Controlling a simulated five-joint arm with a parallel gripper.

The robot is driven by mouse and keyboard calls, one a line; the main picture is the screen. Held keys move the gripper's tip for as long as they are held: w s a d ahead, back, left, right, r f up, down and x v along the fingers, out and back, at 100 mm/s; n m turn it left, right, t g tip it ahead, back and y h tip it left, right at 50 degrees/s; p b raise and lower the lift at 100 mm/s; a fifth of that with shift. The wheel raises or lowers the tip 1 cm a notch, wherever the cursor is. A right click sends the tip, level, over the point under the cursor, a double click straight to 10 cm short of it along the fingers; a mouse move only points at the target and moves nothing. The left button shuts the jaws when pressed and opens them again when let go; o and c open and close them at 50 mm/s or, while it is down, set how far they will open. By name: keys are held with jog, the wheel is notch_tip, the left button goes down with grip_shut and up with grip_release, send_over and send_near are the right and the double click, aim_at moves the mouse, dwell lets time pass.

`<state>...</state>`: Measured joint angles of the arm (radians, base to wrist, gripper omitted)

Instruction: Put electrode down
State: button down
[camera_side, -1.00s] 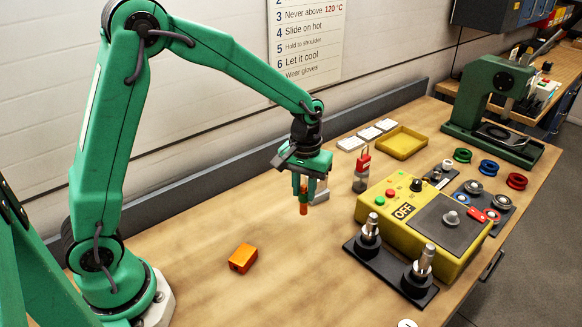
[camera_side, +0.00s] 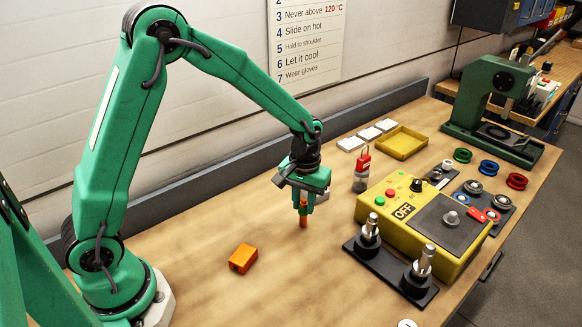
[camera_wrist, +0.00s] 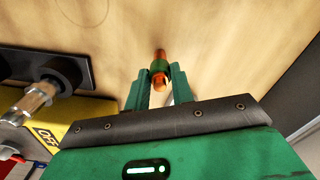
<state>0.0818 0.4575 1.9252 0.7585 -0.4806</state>
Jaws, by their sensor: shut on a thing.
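My gripper (camera_side: 303,204) is shut on the electrode (camera_side: 303,217), a copper-orange rod that points straight down over the middle of the bench. In the wrist view the electrode (camera_wrist: 160,57) sticks out between the two green fingers (camera_wrist: 160,88) and has a green band around it. Its upper part is hidden by the fingers. I cannot tell whether its lower tip touches the wood or hangs just above it.
An orange block (camera_side: 243,258) lies on the bench to the left. The yellow box marked OFF (camera_side: 425,225) and a black plate with two metal posts (camera_side: 391,272) stand to the right. A yellow tray (camera_side: 402,143) is behind. Bare wood surrounds the electrode.

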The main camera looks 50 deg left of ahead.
jog(key=c, duration=1.2)
grip_release()
notch_tip(320, 180, up, 12)
jog(key=shift+r, duration=0.15)
